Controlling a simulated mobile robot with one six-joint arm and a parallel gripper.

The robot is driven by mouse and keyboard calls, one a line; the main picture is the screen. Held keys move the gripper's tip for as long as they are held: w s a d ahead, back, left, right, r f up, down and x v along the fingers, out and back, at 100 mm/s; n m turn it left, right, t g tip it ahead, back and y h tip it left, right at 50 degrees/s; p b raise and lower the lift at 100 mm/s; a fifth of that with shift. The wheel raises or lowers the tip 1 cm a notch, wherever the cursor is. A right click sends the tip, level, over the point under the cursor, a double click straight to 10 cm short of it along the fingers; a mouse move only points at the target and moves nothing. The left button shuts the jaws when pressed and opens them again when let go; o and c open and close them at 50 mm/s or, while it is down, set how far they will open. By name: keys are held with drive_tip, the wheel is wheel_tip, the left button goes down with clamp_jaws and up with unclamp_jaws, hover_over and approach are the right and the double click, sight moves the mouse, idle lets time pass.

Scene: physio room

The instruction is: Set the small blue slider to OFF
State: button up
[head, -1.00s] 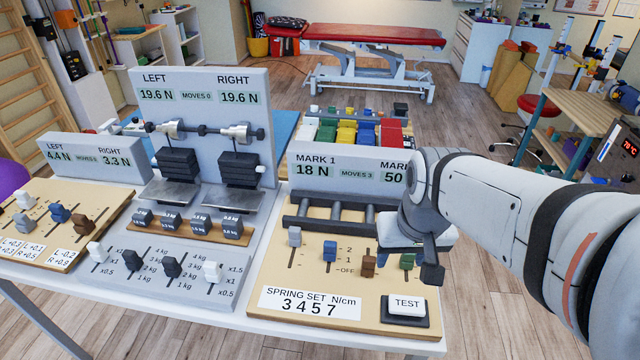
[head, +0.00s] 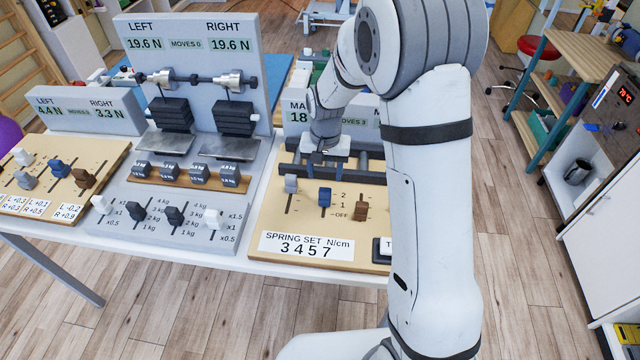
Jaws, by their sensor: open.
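The small blue slider (head: 325,197) stands in its slot on the beige spring panel (head: 270,221), about level with the "2" mark and above the "1" and "OFF" marks. My gripper (head: 323,166) is open, over the dark rollers just behind the blue slider. The fingers are small in the picture, and I see no grip on the slider. Whether they touch anything cannot be told.
A grey slider (head: 291,183) stands left of the blue one, a brown slider (head: 361,210) to its right. My arm hides the panel's right side and most of the TEST button. Another blue slider (head: 60,168) is on the left panel (head: 100,160).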

sight(325, 189)
wheel_tip(325, 189, down, 6)
drive_tip(key=shift+f+p, duration=0.2)
drive_tip(key=shift+p, duration=0.25)
clamp_jaws()
idle(0.4)
drive_tip(key=shift+s, duration=0.1)
